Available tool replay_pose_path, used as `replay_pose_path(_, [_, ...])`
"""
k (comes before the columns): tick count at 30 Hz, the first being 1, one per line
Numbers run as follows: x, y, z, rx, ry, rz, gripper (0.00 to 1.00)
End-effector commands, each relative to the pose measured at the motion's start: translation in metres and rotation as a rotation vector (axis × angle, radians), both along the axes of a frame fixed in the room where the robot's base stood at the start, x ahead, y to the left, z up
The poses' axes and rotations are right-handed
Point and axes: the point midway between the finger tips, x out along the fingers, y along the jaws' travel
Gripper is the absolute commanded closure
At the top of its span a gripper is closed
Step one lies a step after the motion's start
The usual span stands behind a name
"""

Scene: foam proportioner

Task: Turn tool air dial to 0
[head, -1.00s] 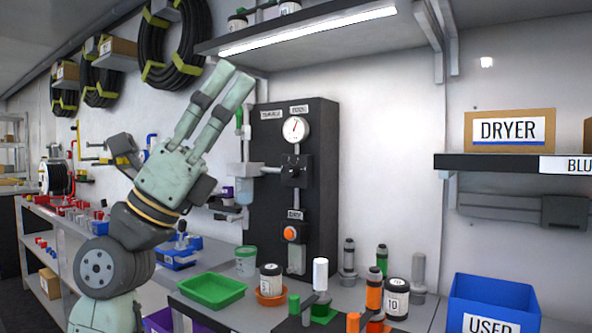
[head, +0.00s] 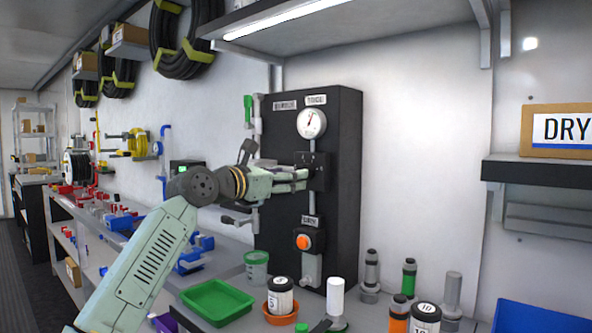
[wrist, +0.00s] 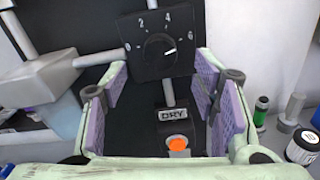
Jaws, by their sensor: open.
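The tool air dial (wrist: 160,48) is a dark round knob on a black square plate marked 0, 2, 4 and 6 in the wrist view. Its white pointer points right and slightly up, near the 6. In the head view the dial plate (head: 319,170) sits on the black panel below the gauge, and the knob is hidden by my gripper. My gripper (head: 305,180) is level with the plate and close in front of it. In the wrist view my gripper (wrist: 162,78) is open and empty, its purple pads either side below the knob. I cannot tell whether it touches anything.
A round gauge (head: 311,123) is above the dial plate. A DRY label (wrist: 173,114) and an orange button (wrist: 177,143) are below it. Grey pipes (wrist: 50,75) run left of the plate. Cups, bottles and a green tray (head: 217,303) stand on the bench below.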

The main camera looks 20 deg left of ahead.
Motion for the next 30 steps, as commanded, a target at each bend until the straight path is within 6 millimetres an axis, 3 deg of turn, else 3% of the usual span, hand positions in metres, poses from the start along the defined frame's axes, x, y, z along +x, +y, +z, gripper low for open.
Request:
replay_pose_path(7, [0.029,-0.012,0.002,-0.001,-0.001,-0.002,0.46])
replay_pose_path(18, [0.034,-0.013,0.000,-0.001,-0.002,0.000,0.46])
replay_pose_path(30, [0.034,-0.013,0.000,-0.002,-0.001,-0.001,0.72])
